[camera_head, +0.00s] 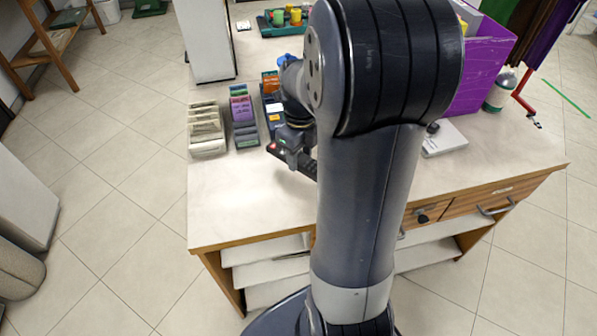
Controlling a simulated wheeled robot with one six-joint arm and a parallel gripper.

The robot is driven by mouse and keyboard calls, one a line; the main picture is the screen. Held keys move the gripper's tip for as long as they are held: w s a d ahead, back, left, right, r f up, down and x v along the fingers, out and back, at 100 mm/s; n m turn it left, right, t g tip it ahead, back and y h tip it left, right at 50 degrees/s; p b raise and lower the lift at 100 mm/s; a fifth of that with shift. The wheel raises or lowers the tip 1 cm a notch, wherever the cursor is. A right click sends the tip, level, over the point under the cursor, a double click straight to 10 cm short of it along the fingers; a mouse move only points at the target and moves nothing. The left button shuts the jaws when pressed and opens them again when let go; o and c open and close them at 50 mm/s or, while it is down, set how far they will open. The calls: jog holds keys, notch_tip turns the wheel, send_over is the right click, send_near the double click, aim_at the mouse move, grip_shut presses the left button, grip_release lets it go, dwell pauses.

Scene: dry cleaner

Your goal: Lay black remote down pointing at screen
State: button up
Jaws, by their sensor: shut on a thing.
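My gripper (294,145) is partly hidden behind my own arm, above the light counter top (235,208). It is shut on a dark, narrow thing with small red and green spots, which looks like the black remote (281,152). The remote is low over the counter, just in front of the card racks; I cannot tell whether it touches the top. Its far end and exact pointing direction are hidden. I cannot make out a screen for certain.
Racks of cards and tickets (242,118) stand behind and left of the gripper, with a beige rack (206,130) beside them. A tall white panel (205,42) rises at the back. A purple box (486,62) and a white device (444,138) are right. The front-left counter is clear.

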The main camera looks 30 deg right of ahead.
aim_at(300, 178)
jog(key=shift+f, duration=2.6)
jog(key=shift+f+b, duration=0.1)
jog(key=shift+b, duration=0.25)
jog(key=shift+f, duration=0.15)
jog(key=o, duration=1.1)
jog(key=shift+o, duration=0.2)
notch_tip(300, 178, up, 12)
jog(key=shift+r+p, duration=0.25)
jog(key=shift+p, duration=0.65)
